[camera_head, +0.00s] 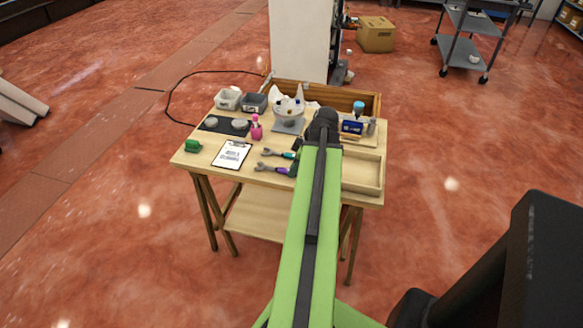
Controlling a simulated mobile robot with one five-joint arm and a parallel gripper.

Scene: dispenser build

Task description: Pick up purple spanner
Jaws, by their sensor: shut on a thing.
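The purple spanner (275,169) has a grey open-ended head and a purple handle. It is at the front middle of the wooden table, head to the left. The right end of its handle is hidden at my gripper (293,169), a small dark shape beside my green arm. My gripper is shut on the purple spanner, though my arm hides most of the jaws. I cannot tell whether the spanner is clear of the tabletop. A second spanner, with a teal handle (286,155), lies just behind it.
A shallow wooden tray (361,187) is at the front right.

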